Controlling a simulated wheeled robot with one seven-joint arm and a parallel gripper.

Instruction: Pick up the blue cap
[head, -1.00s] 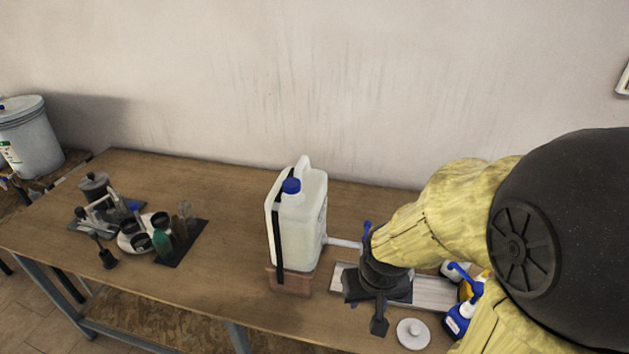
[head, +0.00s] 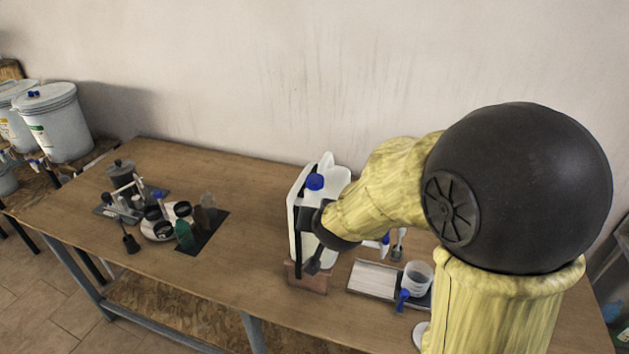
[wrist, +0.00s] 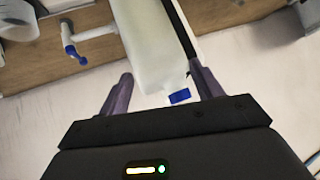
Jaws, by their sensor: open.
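A white canister (head: 333,178) with a blue cap (head: 315,181) on its neck and a black strap stands on a small brown block (head: 307,283) on the table. The cap also shows in the wrist view (wrist: 179,97), between my two fingers and closer to the right one. My gripper (head: 309,236) is open and empty in front of the canister, lower in the picture than the cap, and hides part of the canister's body. In the wrist view my gripper (wrist: 160,73) shows both fingers spread apart, with the canister body (wrist: 150,45) beyond them.
Right of the canister are a grey tray (head: 370,279), a clear cup (head: 418,277) and a blue-ended tool (head: 403,299). White drums (head: 62,130) with small blue caps (head: 34,93) stand far left.

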